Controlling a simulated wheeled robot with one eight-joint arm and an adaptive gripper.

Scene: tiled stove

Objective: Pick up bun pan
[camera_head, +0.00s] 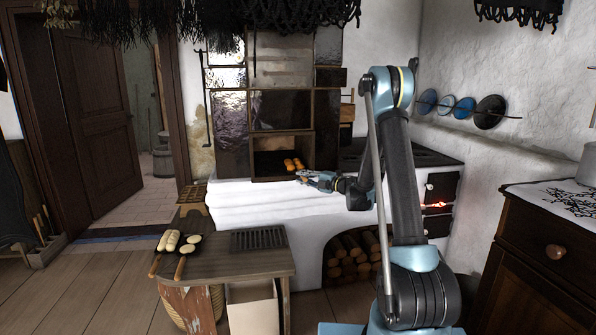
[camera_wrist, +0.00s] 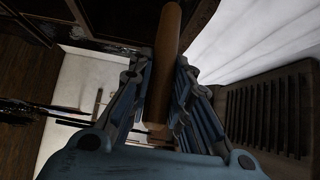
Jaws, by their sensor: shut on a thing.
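Browned buns (camera_head: 294,164) show in the open niche of the tiled stove, on the bun pan, whose body is dark and hard to make out. My gripper (camera_head: 302,175) is at the front of that niche, just below the buns. In the wrist view my gripper (camera_wrist: 160,105) is shut on the pan's round wooden handle (camera_wrist: 168,40), which runs between both fingers.
A low wooden table (camera_head: 215,262) at lower left carries pale buns (camera_head: 174,239) on a dark pan with wooden handles, and a slatted rack (camera_head: 258,238). The white stove ledge (camera_head: 250,205) lies below the niche. A glowing firebox (camera_head: 436,205) is at right.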

